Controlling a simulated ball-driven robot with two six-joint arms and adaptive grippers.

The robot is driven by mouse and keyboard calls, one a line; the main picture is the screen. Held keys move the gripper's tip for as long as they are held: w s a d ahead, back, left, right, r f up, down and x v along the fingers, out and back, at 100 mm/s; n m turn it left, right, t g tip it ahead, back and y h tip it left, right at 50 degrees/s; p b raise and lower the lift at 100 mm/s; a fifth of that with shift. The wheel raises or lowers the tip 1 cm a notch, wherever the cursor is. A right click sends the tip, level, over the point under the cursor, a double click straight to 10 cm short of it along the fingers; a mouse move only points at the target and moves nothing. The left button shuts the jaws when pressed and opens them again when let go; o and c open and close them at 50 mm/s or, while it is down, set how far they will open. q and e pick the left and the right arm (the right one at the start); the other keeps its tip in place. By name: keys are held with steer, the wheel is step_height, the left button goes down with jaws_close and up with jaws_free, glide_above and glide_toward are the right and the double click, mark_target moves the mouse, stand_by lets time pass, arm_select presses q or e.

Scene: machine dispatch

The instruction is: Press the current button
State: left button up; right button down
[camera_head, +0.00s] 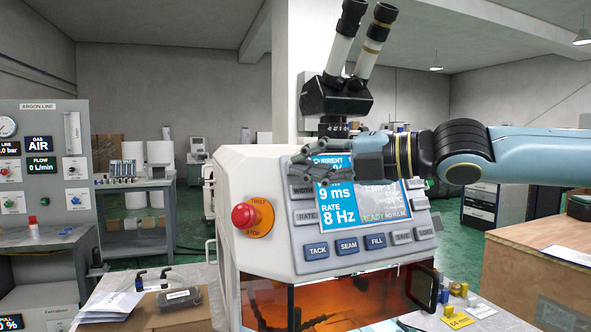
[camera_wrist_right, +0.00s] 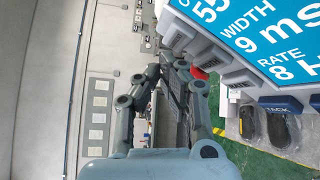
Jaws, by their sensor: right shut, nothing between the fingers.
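The white machine's control panel has a lit blue screen (camera_head: 337,205) with CURRENT, WIDTH and RATE readings. It also shows in the wrist view (camera_wrist_right: 262,38). Grey keys run down its left side; the WIDTH key (camera_head: 300,191) and the RATE key (camera_head: 306,217) show. The upper left corner, where a current key would sit, is covered by my right gripper (camera_head: 308,160). That gripper reaches in from the right across the screen's top, shut and empty. In the wrist view its fingers (camera_wrist_right: 176,72) are beside the panel's left edge; contact cannot be told. My left gripper is out of view.
A red emergency stop (camera_head: 244,215) sits on the panel's left. TACK (camera_head: 317,250), SEAM (camera_head: 347,246) and FILL (camera_head: 376,241) keys line the bottom. A microscope eyepiece head (camera_head: 335,95) stands above. A cardboard box (camera_head: 165,312) lies at front left.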

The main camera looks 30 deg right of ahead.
arm_select(q)
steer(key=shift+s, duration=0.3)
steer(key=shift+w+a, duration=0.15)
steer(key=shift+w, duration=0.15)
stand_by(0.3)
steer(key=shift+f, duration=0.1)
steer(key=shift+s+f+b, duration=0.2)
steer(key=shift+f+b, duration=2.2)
steer(key=shift+b, duration=0.1)
arm_select(e)
steer(key=shift+w+d+f, duration=0.1)
steer(key=shift+w+f, duration=0.1)
steer(key=shift+w, duration=0.2)
steer(key=shift+s+r+p, duration=0.1)
steer(key=shift+r+p, duration=0.15)
steer(key=shift+p, duration=0.55)
arm_select(q)
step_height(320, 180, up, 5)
steer(key=p, duration=0.3)
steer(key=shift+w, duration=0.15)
arm_select(e)
steer(key=shift+s, duration=0.3)
